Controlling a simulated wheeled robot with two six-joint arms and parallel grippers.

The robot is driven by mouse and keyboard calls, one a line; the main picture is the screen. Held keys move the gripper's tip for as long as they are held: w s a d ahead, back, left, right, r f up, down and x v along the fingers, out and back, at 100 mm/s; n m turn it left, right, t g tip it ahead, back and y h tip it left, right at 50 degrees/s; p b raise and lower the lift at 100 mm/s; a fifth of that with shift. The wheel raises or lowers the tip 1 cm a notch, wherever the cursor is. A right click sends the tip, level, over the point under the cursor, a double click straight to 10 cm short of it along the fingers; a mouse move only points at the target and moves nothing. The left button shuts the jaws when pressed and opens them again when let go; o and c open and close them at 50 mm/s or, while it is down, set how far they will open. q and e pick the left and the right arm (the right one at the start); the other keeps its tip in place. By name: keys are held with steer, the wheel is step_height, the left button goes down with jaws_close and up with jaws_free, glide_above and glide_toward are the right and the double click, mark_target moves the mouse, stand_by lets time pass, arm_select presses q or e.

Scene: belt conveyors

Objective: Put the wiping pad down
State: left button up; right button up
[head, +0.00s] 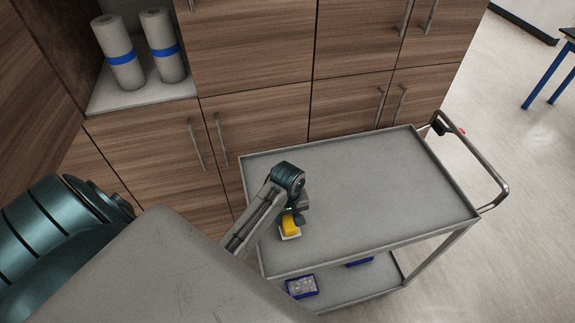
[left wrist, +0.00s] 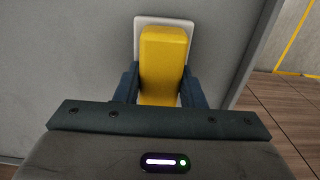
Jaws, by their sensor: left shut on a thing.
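The wiping pad (head: 290,228) has a yellow block-like top and a pale flat base. It shows near the left end of the cart's grey top (head: 375,185) in the head view. In the left wrist view the yellow pad (left wrist: 163,62) stands between the two dark fingers, with its white base beyond. My left gripper (head: 292,219) is shut on the yellow part. The pad is at or just over the cart top; I cannot tell whether its base touches. My right gripper is not in view.
The cart top is bare to the right of the pad, with a low raised rim. Blue bins (head: 302,286) sit on its lower shelf. Wooden cabinets (head: 255,130) stand behind, with two paper rolls (head: 118,55) in a niche. A metal push handle (head: 475,160) is at the right.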

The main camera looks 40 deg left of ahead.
arm_select(q)
steer(key=o, duration=1.1)
steer(key=shift+f, duration=0.1)
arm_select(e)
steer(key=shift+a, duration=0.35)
arm_select(q)
steer(key=shift+r, duration=0.2)
step_height(320, 180, up, 5)
steer(key=shift+r+b, duration=0.1)
steer(key=shift+b, duration=0.8)
steer(key=shift+r+p, duration=0.6)
steer(key=shift+r, duration=0.5)
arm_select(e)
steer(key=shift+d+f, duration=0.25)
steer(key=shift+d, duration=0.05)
